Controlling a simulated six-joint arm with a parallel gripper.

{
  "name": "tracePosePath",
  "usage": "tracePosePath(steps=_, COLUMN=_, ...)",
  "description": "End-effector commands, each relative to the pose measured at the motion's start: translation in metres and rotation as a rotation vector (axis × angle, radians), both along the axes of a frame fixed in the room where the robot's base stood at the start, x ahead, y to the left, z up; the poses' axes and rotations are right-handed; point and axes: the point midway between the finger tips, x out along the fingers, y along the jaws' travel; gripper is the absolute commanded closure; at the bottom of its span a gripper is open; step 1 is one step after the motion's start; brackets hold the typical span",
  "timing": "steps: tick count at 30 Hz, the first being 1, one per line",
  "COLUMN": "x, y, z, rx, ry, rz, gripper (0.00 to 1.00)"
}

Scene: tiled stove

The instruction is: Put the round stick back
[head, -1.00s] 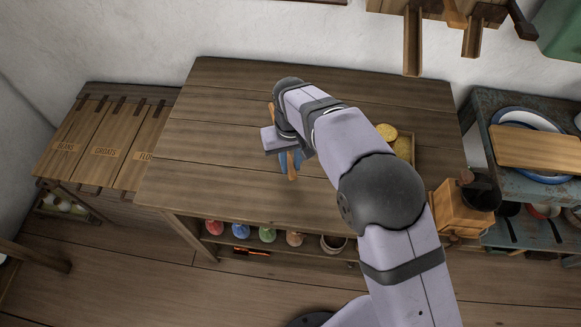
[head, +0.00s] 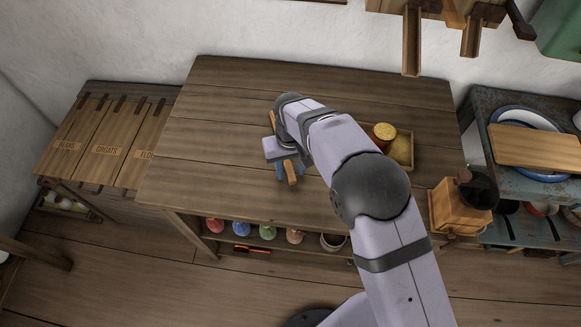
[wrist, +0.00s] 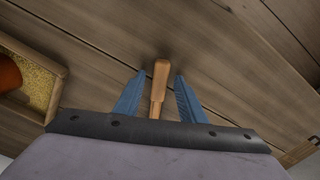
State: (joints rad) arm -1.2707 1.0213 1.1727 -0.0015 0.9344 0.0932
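The round stick (head: 292,177) is a short wooden rod with a rounded end, above or on the middle of the wooden table (head: 230,90). My gripper (wrist: 160,80) points down there, with a blue finger on each side of the stick (wrist: 161,75). In the wrist view narrow gaps seem to show between the fingers and the stick, so I cannot tell whether they press on it. The stick's middle is hidden by my gripper in the head view.
A wooden grinder (head: 458,207) stands by the right edge. Labelled bins (head: 105,140) are at the left. The table's left part is clear.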

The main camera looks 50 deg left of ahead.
Motion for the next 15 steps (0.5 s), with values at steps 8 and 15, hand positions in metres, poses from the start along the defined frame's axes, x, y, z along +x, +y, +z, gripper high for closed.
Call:
tracePosePath(steps=8, x=0.000, y=0.000, z=0.003, rx=0.000, ry=0.000, rz=0.000, gripper=0.63)
tracePosePath(steps=15, x=0.000, y=0.000, z=0.023, rx=0.003, ry=-0.001, rz=0.000, gripper=0.63)
